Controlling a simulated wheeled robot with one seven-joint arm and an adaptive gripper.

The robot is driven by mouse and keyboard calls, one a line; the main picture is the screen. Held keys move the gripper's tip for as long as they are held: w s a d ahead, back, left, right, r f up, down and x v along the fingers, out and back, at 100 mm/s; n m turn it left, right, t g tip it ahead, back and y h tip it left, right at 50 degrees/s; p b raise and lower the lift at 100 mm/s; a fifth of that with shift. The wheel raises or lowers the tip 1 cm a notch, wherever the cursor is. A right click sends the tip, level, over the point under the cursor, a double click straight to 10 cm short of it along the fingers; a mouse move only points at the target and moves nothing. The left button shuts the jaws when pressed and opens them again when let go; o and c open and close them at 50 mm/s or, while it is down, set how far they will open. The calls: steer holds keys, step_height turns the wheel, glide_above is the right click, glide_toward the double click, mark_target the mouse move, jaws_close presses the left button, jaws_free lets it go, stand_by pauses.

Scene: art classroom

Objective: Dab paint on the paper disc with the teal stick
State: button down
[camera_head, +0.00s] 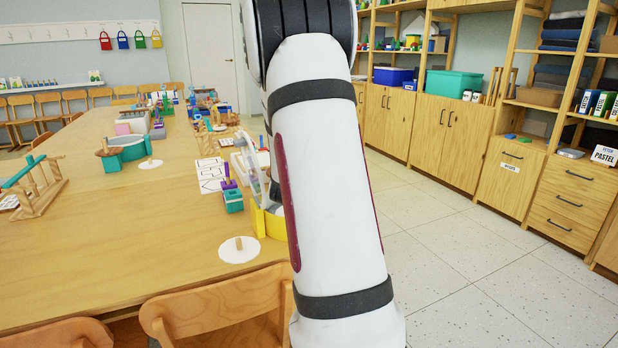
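A white paper disc (238,256) lies flat near the table's front right edge, with a small wooden peg standing on it. A second white disc (150,164) lies further back, also with a small upright piece on it. A teal stick (24,172) rests slanted across the top of a wooden rack (40,192) at the table's left. My arm fills the middle of the view and hides part of the table's right side. My gripper is not in view, so what it holds does not show.
The long wooden table (120,240) has a clear front middle. A teal tub (130,148), a printed sheet (210,175), stacked blocks (232,197) and a yellow-sided tray (272,222) stand on it. Chairs (215,310) line the front edge. Open floor (470,270) lies right, before cabinets.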

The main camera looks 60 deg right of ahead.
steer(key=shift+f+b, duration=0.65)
steer(key=shift+b, duration=0.05)
stand_by(0.5)
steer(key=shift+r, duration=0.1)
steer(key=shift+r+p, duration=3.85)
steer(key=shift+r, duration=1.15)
